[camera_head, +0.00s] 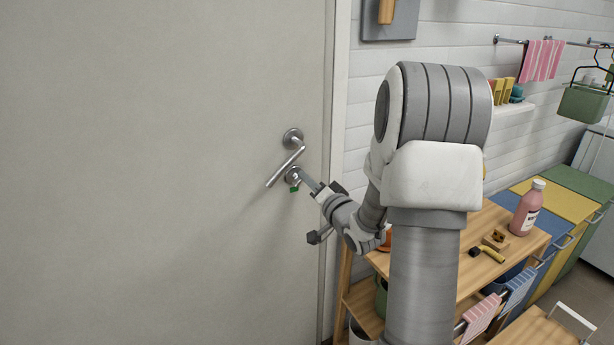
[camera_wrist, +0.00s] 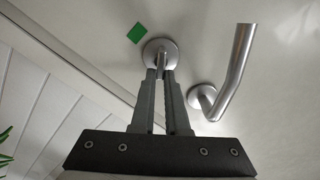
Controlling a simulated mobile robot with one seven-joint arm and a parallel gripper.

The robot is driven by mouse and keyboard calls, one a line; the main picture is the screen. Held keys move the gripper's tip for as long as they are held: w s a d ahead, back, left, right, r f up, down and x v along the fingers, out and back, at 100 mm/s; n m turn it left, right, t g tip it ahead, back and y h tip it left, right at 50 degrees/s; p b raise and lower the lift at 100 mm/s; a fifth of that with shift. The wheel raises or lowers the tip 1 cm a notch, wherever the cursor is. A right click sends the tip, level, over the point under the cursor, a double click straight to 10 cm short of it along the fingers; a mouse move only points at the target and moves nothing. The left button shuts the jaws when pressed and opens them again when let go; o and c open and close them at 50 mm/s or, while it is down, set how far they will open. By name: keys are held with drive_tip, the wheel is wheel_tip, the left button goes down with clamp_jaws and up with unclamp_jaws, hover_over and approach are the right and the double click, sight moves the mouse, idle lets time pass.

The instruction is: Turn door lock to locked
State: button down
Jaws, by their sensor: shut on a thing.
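The grey door (camera_head: 170,150) fills the left of the head view and looks closed. A metal lever handle (camera_head: 287,165) slants down to the left from its round plate; it also shows at the right in the wrist view (camera_wrist: 236,75). Just below the lever is the door lock (camera_head: 294,175), a round metal plate with a small thumb-turn, seen in the wrist view (camera_wrist: 160,52). A small green marker (camera_wrist: 137,32) sits beside the lock plate. My gripper (camera_wrist: 161,75) is shut on the thumb-turn, with both fingertips at the lock. The fingertips hide part of the thumb-turn.
The door frame (camera_head: 337,120) runs just right of the lock. A wooden shelf table (camera_head: 480,228) with a pink bottle (camera_head: 527,208) and small items stands to the right, partly behind my arm. The door surface left of the handle is clear.

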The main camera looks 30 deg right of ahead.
drive_tip(key=shift+d+f+m+p, duration=0.1)
drive_tip(key=shift+f+m+p, duration=0.1)
drive_tip(key=shift+m+p, duration=1.25)
drive_tip(key=shift+f+m+p, duration=0.2)
drive_tip(key=shift+m+p, duration=0.35)
drive_tip(key=shift+m, duration=1.8)
drive_tip(key=shift+f, duration=0.1)
drive_tip(key=c, duration=0.9)
unclamp_jaws()
